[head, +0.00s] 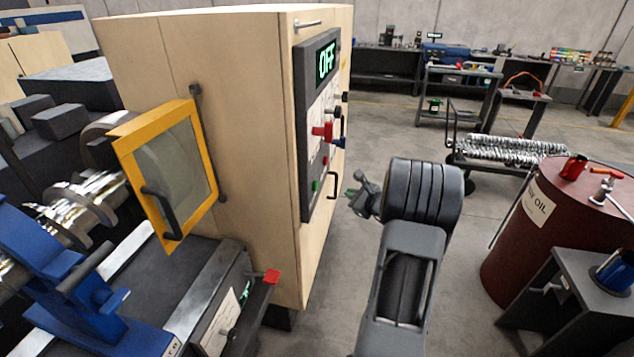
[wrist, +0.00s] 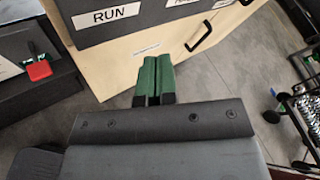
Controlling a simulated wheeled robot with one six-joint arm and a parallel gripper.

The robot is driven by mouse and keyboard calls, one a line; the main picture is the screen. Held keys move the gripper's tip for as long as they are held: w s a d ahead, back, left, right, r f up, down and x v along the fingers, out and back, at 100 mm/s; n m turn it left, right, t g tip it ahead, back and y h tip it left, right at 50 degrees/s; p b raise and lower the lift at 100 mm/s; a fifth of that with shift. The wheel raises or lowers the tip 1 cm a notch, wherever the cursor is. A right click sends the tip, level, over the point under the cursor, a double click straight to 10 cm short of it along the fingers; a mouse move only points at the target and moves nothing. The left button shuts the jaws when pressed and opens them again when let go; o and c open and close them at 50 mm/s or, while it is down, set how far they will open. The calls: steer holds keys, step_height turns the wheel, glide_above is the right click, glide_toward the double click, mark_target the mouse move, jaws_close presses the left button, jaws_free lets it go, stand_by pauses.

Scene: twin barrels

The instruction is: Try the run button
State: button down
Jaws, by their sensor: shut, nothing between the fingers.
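The control panel (head: 304,80) is a dark upright plate on the wooden cabinet. Its display (head: 327,61) reads OFF in green. A green button (head: 316,185) sits low on the panel, with a small red one (head: 325,160) above it; their labels are too small to read in the head view. In the wrist view a white RUN label (wrist: 106,17) shows on the panel's dark lower part (wrist: 150,15), but no button shows there. My gripper (head: 351,192) is shut and empty, right of the panel and apart from it. Its green fingers (wrist: 155,62) lie together in the wrist view.
A black handle (head: 332,184) sticks out of the cabinet (head: 200,100) near the panel. A yellow-framed window (head: 130,140) and a lathe-like machine stand left. A dark red oil barrel (head: 530,250) and a cart of metal parts (head: 505,150) stand right. Open floor lies between.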

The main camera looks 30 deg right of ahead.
mark_target(315, 186)
steer(key=shift+s+d+f+m+h, duration=0.15)
steer(key=shift+d+m+h, duration=0.35)
steer(key=shift+d, duration=0.45)
steer(key=shift+a, duration=0.1)
steer(key=w+a+b, duration=0.1)
steer(key=w+a, duration=0.5)
steer(key=shift+a, duration=0.15)
steer(key=shift+w+a+f+b, duration=0.1)
steer(key=shift+w+a+b, duration=0.15)
steer(key=shift+b, duration=0.4)
stand_by(1.5)
